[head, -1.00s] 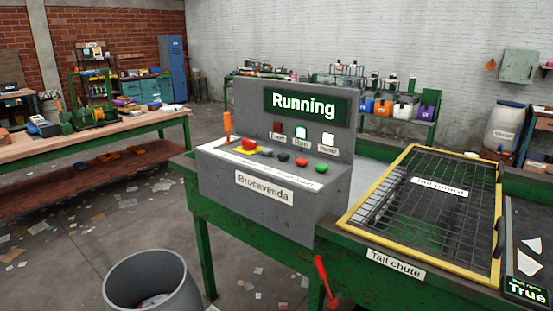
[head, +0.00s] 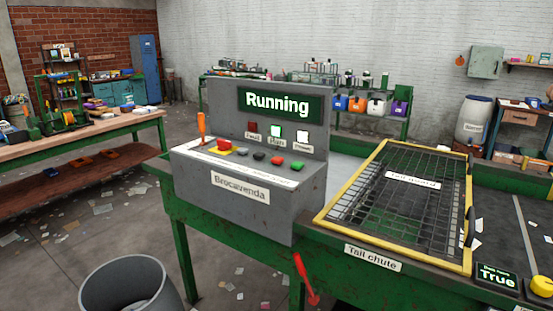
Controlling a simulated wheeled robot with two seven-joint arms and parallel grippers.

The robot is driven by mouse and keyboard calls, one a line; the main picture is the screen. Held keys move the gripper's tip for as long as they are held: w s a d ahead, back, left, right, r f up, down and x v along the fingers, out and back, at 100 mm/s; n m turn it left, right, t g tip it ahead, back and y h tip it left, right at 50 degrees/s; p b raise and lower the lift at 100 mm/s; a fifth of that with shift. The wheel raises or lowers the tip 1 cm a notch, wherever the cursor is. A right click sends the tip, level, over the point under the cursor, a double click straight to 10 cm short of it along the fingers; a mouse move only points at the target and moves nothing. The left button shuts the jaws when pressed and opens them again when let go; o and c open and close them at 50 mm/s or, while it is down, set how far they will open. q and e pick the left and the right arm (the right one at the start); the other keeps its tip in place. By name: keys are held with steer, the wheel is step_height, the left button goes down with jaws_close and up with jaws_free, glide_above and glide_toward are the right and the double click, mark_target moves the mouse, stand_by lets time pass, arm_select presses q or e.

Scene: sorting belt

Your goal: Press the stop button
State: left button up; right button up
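A grey control console (head: 240,200) labelled "Brocavenda" stands on the green belt frame. Its screen (head: 279,104) reads "Running". Below the screen, the middle lamp (head: 276,132) glows green, the right lamp (head: 302,135) is white and the left lamp (head: 252,127) is dark red. On the sloped top sit a large red button (head: 224,145) on a yellow base, a grey button (head: 241,151), a black button (head: 259,155), a smaller red button (head: 277,160) and a green button (head: 297,165). The lettering by the buttons is too small to read. Neither gripper shows.
An orange-handled lever (head: 202,124) stands at the console's left end. A red lever (head: 306,279) hangs below the frame edge. A yellow-framed tail guard (head: 467,190) covers the chute at right. A grey bin (head: 97,275) stands on the floor in front. A yellow button (head: 541,287) is at far right.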

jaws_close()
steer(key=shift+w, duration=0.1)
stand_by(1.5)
